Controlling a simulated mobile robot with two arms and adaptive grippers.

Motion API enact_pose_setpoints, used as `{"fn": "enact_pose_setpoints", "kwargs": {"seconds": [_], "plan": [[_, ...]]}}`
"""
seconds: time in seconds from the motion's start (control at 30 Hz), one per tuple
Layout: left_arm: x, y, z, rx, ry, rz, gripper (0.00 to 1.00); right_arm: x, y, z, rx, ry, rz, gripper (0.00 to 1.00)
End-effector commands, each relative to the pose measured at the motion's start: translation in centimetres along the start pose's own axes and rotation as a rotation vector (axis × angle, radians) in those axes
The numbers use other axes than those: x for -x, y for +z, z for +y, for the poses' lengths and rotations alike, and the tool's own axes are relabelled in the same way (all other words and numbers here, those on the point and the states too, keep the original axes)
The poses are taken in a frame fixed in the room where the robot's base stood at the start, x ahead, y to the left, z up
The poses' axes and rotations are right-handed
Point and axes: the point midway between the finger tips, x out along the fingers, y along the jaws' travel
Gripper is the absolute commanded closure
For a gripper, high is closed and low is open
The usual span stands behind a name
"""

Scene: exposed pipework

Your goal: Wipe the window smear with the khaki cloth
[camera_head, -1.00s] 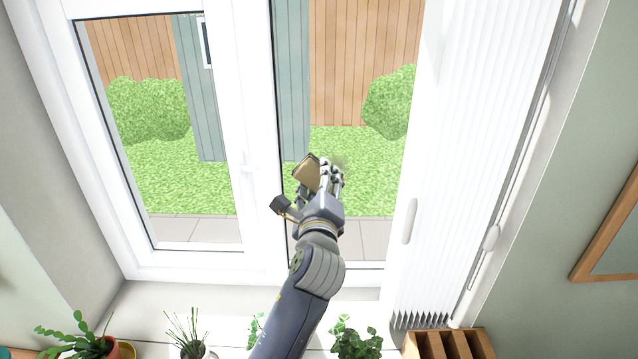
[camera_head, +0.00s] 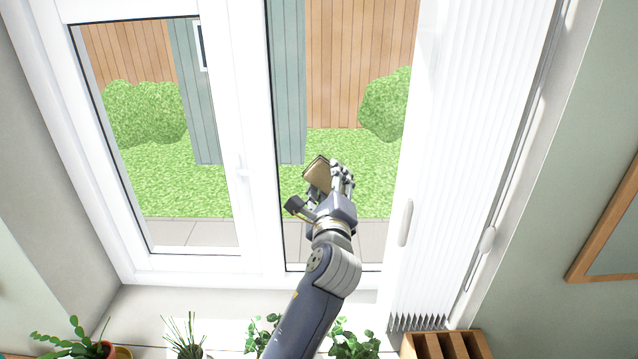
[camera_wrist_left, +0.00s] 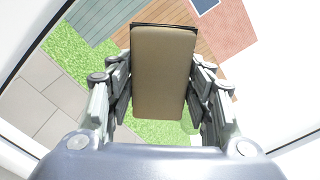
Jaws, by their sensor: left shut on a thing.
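My left gripper (camera_head: 332,178) is shut on the khaki cloth (camera_head: 317,174), a folded flat pad, in front of the right window pane (camera_head: 350,150). In the left wrist view the cloth (camera_wrist_left: 164,70) sits between the fingers of the left gripper (camera_wrist_left: 162,85), its broad face towards the camera. I cannot tell if the cloth touches the glass. No smear shows clearly on the pane now; the gripper and cloth hide part of it. My right gripper is not in view.
Potted plants (camera_head: 183,340) stand along the sill below the window. A white pleated blind (camera_head: 480,150) hangs on the right, with a wooden slotted rack (camera_head: 447,345) below it.

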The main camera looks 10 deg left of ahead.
Motion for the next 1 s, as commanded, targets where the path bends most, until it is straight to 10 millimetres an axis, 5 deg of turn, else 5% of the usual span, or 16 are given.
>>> {"fn": "enact_pose_setpoints", "kwargs": {"seconds": [0.63,1.0], "plan": [[-0.2,-3.4,-3.1,0.006,-0.001,0.001,0.71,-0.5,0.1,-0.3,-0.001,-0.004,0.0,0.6],[-0.1,-2.3,-4.6,0.008,-0.003,-0.003,0.71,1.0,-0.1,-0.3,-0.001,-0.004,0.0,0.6]]}}
